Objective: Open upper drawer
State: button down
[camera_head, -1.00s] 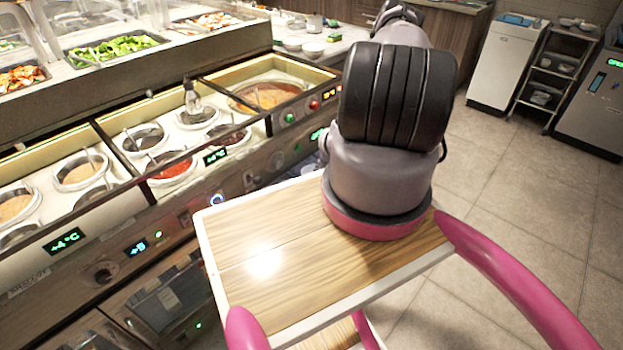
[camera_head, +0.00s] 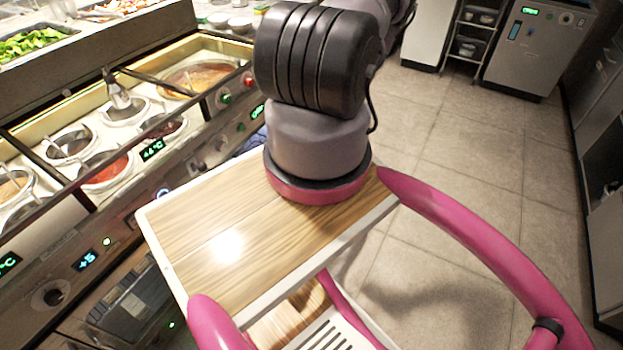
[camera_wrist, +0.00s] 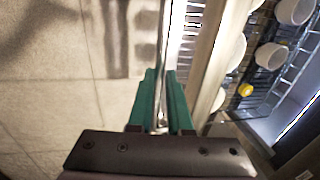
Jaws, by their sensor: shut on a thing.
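In the wrist view my gripper (camera_wrist: 160,76) has its two green fingers close together on a thin upright metal bar (camera_wrist: 162,35), which looks like a handle. Right of the bar runs a pale panel edge (camera_wrist: 212,65), which may be the drawer's front; I cannot tell for certain that it is the upper drawer. Beyond this edge is a dark rack-like space with white bowls or cups (camera_wrist: 271,56) and a small yellow item (camera_wrist: 245,89). The head view shows my arm from behind; the gripper and the bar are outside it.
A sauce counter (camera_head: 120,115) with wells and a salad bar is on the left in the head view. A grey appliance (camera_head: 535,45) and a shelf rack (camera_head: 468,40) stand at the back. Cabinets (camera_head: 605,200) line the right edge. Tiled floor (camera_head: 450,150) between them is clear.

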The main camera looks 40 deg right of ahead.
jog(key=shift+s+d, duration=0.15)
jog(key=shift+s, duration=0.15)
jog(key=c, duration=0.8)
grip_release()
jog(key=shift+c, duration=0.2)
notch_tip(320, 180, up, 11)
jog(key=s, duration=0.2)
jog(key=shift+d+f, duration=0.2)
jog(key=shift+d, duration=0.15)
